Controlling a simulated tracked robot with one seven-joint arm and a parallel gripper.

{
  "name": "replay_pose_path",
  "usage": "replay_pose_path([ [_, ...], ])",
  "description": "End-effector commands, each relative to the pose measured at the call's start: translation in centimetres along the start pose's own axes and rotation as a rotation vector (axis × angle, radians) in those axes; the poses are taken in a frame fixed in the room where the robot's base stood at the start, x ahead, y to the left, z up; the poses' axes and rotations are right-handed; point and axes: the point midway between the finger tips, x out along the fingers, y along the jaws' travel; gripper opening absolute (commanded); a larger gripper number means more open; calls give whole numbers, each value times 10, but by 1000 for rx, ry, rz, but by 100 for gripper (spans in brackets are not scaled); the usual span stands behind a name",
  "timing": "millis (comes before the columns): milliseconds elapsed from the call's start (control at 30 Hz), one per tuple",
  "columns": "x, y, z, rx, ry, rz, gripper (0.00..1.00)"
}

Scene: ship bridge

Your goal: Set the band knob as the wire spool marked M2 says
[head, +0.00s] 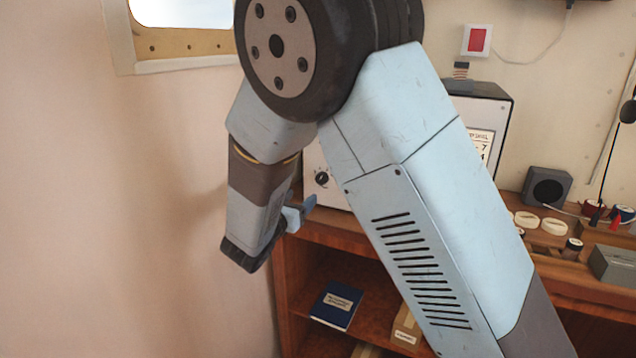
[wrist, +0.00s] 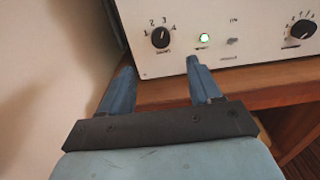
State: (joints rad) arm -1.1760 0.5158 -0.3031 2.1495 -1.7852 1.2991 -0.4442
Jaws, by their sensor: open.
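The radio set's white front panel (wrist: 265,52) fills the top of the wrist view. A black knob (wrist: 160,37) with numbers 1 to 4 around it sits at its left; the label below is too small to read surely. Its light mark seems to point up and right; the exact number is unclear. The knob also shows in the head view (head: 321,178). My gripper (wrist: 160,68) is open and empty, its fingers below and short of the knob, one to each side. Small spools, one dark red (head: 594,209) and one dark (head: 573,248), stand on the desk; no M2 mark is readable.
A green lamp (wrist: 204,38), a small switch (wrist: 232,41) and a second knob (wrist: 302,28) are right of the numbered knob. A wall stands close on the left. Below the desk are shelves with a blue book (head: 336,305). A speaker (head: 547,187) stands right.

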Motion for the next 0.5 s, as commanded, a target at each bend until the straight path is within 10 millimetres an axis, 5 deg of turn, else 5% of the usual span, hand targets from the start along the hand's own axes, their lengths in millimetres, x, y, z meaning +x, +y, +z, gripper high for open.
replay_pose_path([
  [500,90,-1,0,0,0,-4,63],
])
